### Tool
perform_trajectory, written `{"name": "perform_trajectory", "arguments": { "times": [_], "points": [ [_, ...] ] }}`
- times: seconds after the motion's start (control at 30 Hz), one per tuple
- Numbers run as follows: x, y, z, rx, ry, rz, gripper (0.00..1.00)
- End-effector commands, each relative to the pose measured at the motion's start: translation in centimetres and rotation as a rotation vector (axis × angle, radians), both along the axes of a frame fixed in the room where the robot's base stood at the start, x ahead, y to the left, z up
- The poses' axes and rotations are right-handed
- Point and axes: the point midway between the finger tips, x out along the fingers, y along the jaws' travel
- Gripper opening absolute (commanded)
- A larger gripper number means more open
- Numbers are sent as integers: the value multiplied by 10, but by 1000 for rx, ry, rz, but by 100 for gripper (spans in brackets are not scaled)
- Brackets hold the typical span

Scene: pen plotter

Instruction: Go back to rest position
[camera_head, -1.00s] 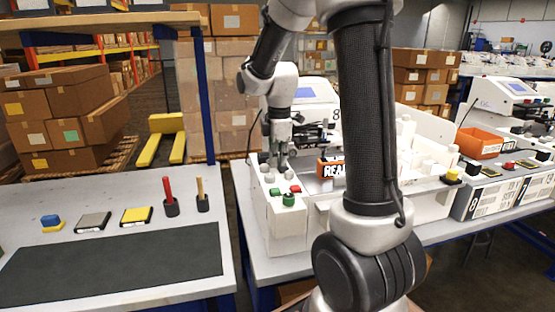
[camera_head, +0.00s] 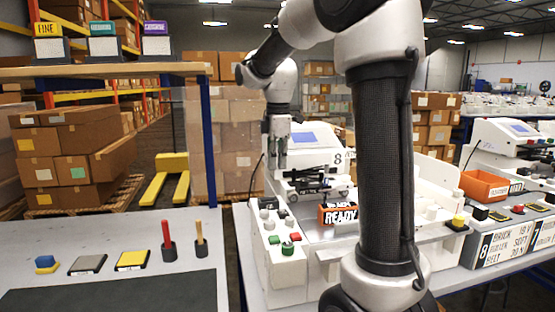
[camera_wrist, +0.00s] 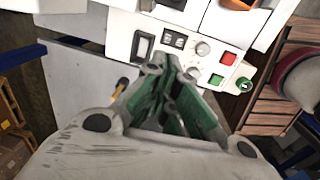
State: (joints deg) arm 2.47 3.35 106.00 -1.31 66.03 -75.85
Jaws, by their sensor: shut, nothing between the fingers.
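My gripper (camera_head: 277,160) hangs fingers-down above the left end of the white pen plotter (camera_head: 290,268) in the head view. It is shut and empty, apart from the plotter's panel. In the wrist view its fingers (camera_wrist: 165,72) come together over the control panel (camera_wrist: 190,45). The panel carries grey knobs, a green button (camera_wrist: 215,80) and a red button (camera_wrist: 228,58). In the head view the green button (camera_head: 287,248) and red button (camera_head: 295,237) sit at the plotter's front left. An orange sign (camera_head: 341,214) reading READY stands on the plotter. My upper arm hides part of the machine.
The left table holds a blue-and-yellow block (camera_head: 46,264), a grey pad (camera_head: 88,265), a yellow pad (camera_head: 133,260), a red pen (camera_head: 166,236) and a yellow pen (camera_head: 199,235) in holders. A shelf (camera_head: 110,70) stands above. An orange bin (camera_head: 484,184) is at right.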

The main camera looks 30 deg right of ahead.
Motion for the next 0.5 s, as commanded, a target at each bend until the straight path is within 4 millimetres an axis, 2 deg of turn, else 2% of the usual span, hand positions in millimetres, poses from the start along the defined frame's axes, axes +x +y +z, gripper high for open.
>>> {"name": "perform_trajectory", "arguments": {
  "times": [0.13, 0.5],
  "points": [
    [1, 0, 8, 0, 0, 0, 0],
    [1, 0, 9, 0, 0, 0, 0]
  ]
}}
